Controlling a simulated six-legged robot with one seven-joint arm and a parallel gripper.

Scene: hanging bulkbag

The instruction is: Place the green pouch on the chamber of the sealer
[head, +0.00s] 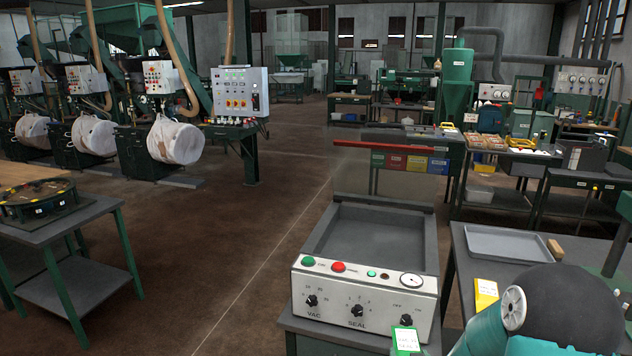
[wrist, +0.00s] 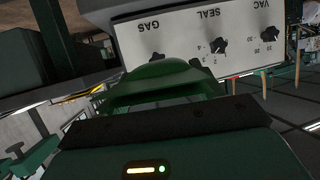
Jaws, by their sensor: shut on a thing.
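The sealer (head: 365,292) stands in the middle of the head view, with its red-edged clear lid raised. Its grey chamber (head: 370,235) is open and looks empty. The green pouch (head: 407,341), with a white label, is at the bottom of the head view, in front of the sealer's panel. In the wrist view the pouch (wrist: 165,82) shows as a green shape beyond the dark gripper edge. My gripper (wrist: 165,112) is shut on it. The sealer's panel (wrist: 212,22) appears above it, close by. The fingertips are mostly hidden.
A table at the right holds a grey tray (head: 508,245), a yellow labelled pouch (head: 486,294) and a brown block (head: 555,249). Colored bins (head: 410,163) show behind the raised lid. Open floor (head: 240,240) lies left of the sealer.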

